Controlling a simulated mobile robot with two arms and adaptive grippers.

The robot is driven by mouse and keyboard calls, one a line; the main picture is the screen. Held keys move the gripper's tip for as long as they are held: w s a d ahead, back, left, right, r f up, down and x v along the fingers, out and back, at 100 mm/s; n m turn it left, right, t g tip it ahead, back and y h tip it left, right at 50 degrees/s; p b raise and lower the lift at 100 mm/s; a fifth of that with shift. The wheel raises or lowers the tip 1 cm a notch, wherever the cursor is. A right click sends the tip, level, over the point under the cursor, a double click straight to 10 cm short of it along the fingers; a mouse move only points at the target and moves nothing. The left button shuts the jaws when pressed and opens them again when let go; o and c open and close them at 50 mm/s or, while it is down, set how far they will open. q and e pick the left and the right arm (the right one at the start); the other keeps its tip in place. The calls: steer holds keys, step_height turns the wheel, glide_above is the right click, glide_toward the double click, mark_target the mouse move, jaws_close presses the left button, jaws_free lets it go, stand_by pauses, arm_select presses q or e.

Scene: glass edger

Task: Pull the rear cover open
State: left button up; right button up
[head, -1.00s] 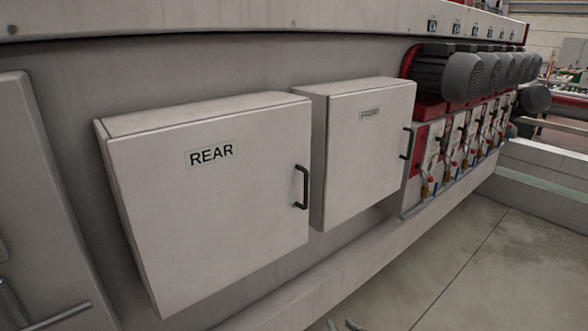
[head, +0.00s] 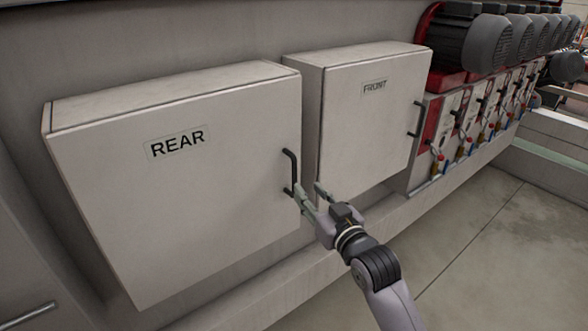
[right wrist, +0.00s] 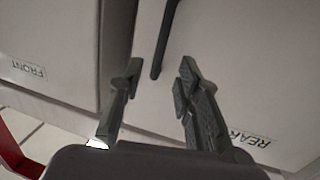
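The rear cover (head: 180,205) is a pale grey box door labelled REAR, at left in the head view, and it looks closed. Its black bar handle (head: 288,165) is on its right edge. My right gripper (head: 311,191) is open, with its fingertips at the lower end of this handle. In the right wrist view the handle (right wrist: 165,38) comes down from the top, and its end shows between the two spread fingertips (right wrist: 160,70). I cannot tell whether they touch it. The REAR label (right wrist: 253,139) is upside down there. My left gripper is not in view.
The similar FRONT box (head: 365,125), with its own handle (head: 416,118), is just right of the rear cover, across a narrow gap. Dark motors (head: 470,42) and valves stand farther right. The floor (head: 490,240) at lower right is clear.

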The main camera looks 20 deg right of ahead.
mark_target(295, 176)
steer(key=w, duration=0.2)
steer(key=w+a+p, duration=0.1)
steer(key=w, duration=0.2)
steer(key=w+p, duration=0.1)
steer(key=w, duration=0.2)
steer(key=shift+w+a+r, duration=0.1)
steer(key=shift+a, duration=0.05)
steer(key=shift+w, duration=0.3)
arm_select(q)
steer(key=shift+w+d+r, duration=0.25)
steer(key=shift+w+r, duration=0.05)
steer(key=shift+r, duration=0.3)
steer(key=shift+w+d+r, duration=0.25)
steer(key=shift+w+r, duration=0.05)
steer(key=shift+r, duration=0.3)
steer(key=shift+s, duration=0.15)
arm_select(e)
steer(key=shift+c, duration=0.5)
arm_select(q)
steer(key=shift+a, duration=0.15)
arm_select(e)
jaws_close()
